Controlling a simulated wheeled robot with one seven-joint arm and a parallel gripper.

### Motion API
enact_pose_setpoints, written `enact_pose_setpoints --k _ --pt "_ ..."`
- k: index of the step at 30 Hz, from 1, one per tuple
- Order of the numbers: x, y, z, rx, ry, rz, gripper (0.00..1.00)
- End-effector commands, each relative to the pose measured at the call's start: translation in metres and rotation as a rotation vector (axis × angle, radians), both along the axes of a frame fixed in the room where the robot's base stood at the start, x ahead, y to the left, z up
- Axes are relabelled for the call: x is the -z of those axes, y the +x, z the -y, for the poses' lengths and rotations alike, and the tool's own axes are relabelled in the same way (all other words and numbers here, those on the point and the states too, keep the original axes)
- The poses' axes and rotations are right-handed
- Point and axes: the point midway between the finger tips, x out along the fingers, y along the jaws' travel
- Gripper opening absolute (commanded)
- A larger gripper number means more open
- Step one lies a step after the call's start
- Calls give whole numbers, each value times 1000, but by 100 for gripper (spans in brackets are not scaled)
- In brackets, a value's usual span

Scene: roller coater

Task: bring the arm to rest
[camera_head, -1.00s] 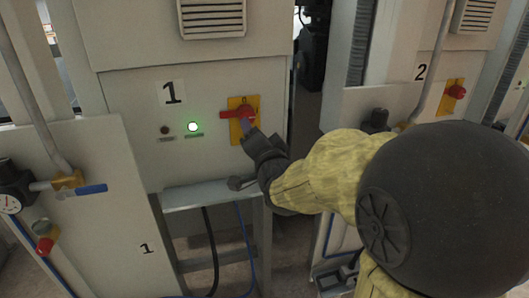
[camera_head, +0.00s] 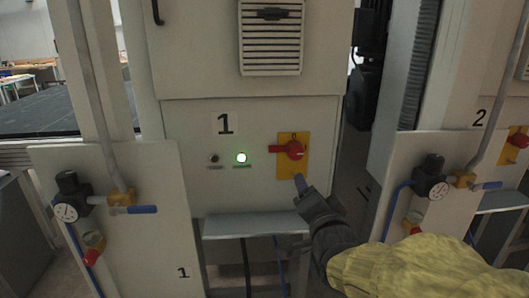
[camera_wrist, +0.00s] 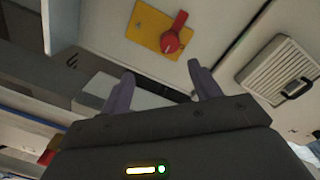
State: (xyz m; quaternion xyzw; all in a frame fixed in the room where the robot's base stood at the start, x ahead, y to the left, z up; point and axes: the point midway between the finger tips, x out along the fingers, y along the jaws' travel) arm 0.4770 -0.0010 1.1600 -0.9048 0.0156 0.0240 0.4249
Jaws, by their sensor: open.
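My gripper (camera_head: 300,184) is in front of cabinet 1, just below the red rotary switch (camera_head: 292,151) on its yellow plate (camera_head: 286,170). The gripper is apart from the switch and holds nothing. In the wrist view my gripper (camera_wrist: 160,84) shows two spread fingers with an empty gap. The red switch (camera_wrist: 171,40) lies beyond the fingertips there. The switch handle lies sideways in the head view. My arm, in a yellow sleeve, comes in from the lower right.
Panels with gauges (camera_head: 66,212) and blue-handled valves (camera_head: 142,210) stand at left and right. A ledge (camera_head: 255,226) juts out below the switch. A vented cover (camera_head: 270,40) is above.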

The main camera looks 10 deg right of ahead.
Motion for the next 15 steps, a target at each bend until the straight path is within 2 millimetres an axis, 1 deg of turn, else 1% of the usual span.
enact_pose_setpoints --k 2,4,8,9,12,15 --pt "19 0 2 0 -46 -80 63" --pt "43 -1 3 -8 -112 -184 63" --pt "95 -13 5 -56 -260 -419 63" --pt "110 -18 5 -81 -305 -491 63" --pt "146 -36 5 -162 -416 -669 63" --pt "175 -57 3 -258 -510 -824 63"
